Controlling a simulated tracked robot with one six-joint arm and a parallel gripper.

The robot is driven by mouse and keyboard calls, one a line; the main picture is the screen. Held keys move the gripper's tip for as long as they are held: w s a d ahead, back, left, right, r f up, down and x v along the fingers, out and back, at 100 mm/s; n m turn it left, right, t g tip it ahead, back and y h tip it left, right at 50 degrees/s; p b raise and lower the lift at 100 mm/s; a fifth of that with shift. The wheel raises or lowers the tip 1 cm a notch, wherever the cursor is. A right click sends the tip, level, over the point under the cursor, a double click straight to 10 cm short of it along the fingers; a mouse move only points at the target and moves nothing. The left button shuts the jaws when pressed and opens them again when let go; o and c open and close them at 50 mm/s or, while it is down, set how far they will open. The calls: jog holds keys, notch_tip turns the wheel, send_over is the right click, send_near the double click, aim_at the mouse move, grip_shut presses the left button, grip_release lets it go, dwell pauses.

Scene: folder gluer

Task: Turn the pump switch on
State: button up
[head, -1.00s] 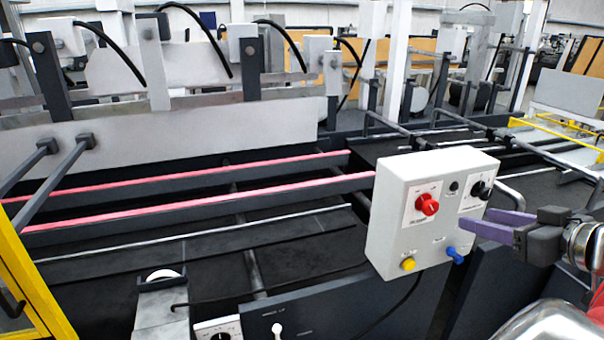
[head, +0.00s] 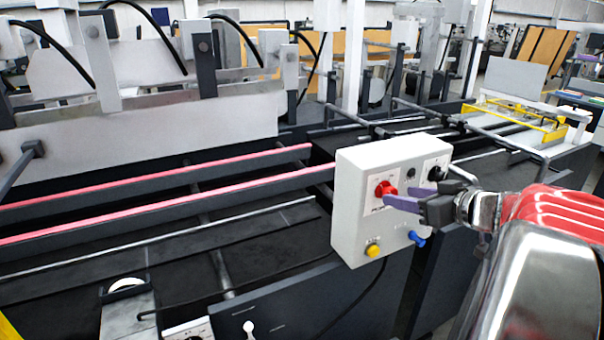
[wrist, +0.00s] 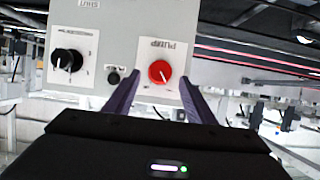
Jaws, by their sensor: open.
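The pump switch is a red rotary knob (head: 386,188) on a white plate on the front of a light grey control box (head: 350,165). In the wrist view the red knob (wrist: 159,72) has a pale pointer line and an upside-down "PUMP" label beside it. My gripper (head: 413,192) has purple fingers and is in front of the box, close to the knob. In the wrist view my gripper (wrist: 157,84) is open, with one finger on each side of the knob. I cannot tell whether the fingers touch it.
The box also carries a black knob (head: 437,173), a small black button (wrist: 113,76), a yellow button (head: 373,250) and a blue switch (head: 417,239). Machine rails with pink belts (head: 240,180) run to the left. A yellow frame (head: 515,118) stands at right.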

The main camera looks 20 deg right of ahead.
aim_at(397, 194)
jog(key=shift+x, duration=1.75)
jog(key=c, duration=1)
jog(key=shift+m, duration=0.3)
jog(key=shift+d+f+m+t+y, duration=0.15)
jog(key=shift+d+m+t+y, duration=0.1)
jog(key=shift+m+y, duration=1.05)
jog(key=shift+d+f+m+t+y, duration=0.2)
jog(key=shift+m+y, duration=0.5)
jog(key=shift+m, duration=1.15)
jog(key=shift+d+f+m+t+y, duration=0.15)
jog(key=shift+m+t+y, duration=0.1)
jog(key=shift+m+y, duration=1.05)
jog(key=shift+m+h, duration=0.3)
jog(key=shift+m, duration=0.15)
